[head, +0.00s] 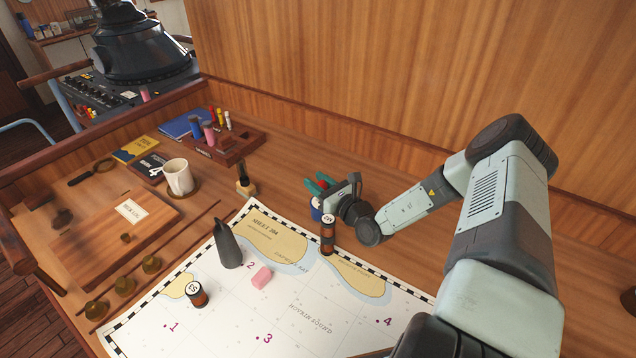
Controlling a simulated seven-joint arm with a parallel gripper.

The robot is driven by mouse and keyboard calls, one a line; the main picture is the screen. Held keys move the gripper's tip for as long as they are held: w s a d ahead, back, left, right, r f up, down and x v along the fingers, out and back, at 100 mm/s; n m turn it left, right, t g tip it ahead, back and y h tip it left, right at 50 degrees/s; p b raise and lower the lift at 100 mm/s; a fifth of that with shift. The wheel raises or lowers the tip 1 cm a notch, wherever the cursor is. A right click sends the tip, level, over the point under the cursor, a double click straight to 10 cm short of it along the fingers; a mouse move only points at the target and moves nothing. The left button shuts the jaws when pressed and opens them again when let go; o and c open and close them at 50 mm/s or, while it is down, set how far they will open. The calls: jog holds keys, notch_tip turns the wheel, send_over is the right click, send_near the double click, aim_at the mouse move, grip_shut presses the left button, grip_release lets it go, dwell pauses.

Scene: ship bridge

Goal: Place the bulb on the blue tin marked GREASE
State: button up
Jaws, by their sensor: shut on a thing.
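My gripper (317,185) has teal fingers and is at the middle of the desk, just beyond the chart's far edge. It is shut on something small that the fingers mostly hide. I take it for the bulb, but its shape cannot be made out. A small blue thing (316,212), likely the blue tin, shows directly below the fingertips.
The dark cylinder (328,236) stands close in front of the gripper. A mug (179,177) and a stamp (244,182) stand to the left. The wooden wall is behind.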

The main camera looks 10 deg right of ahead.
jog(key=o, duration=1)
jog(key=shift+f, duration=0.1)
jog(key=shift+r, duration=0.2)
jog(key=v, duration=1.2)
